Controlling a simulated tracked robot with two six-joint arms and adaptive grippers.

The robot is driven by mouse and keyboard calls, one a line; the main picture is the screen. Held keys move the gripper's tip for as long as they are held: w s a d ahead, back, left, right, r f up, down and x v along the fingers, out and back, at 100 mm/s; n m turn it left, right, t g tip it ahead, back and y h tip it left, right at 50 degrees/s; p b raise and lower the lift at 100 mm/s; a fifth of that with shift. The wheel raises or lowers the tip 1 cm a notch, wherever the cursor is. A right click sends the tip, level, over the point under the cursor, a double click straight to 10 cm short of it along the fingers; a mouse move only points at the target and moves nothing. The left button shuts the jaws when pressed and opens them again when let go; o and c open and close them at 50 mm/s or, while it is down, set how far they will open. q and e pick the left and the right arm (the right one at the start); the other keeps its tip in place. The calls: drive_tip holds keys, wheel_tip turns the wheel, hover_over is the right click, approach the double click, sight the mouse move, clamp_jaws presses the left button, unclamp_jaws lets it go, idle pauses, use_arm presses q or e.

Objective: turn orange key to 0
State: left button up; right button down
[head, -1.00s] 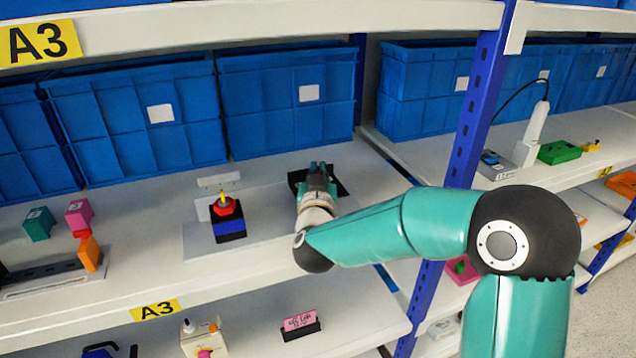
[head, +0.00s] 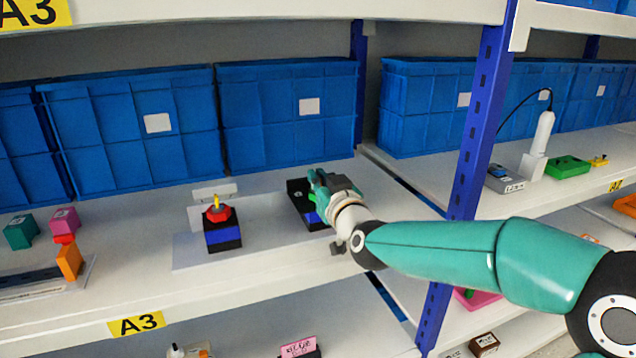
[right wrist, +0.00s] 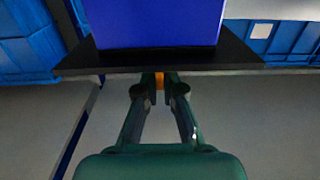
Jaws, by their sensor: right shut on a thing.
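A switch box (head: 298,196) with a black face and blue body stands on the shelf, partly hidden behind my right gripper (head: 322,184). In the right wrist view, its blue body (right wrist: 152,22) and black plate (right wrist: 225,60) fill the top. The fingers of my right gripper (right wrist: 159,92) are closed on the orange key (right wrist: 159,78), of which only a small strip shows between the fingertips. In the head view the key is hidden by the gripper, and I cannot read its position or any 0 mark. My left gripper is not in view.
A second box (head: 222,236) with a red and yellow knob (head: 217,211) stands left of my gripper. Blue crates (head: 290,110) line the back. A blue post (head: 478,120) rises behind my right arm. Colored blocks (head: 62,220) stand at the left.

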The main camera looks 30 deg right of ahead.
drive_tip(key=c, duration=1.3)
unclamp_jaws()
drive_tip(key=shift+s, duration=0.1)
drive_tip(key=v, duration=1.1)
drive_tip(key=shift+s+a, duration=0.2)
drive_tip(key=shift+s, duration=0.2)
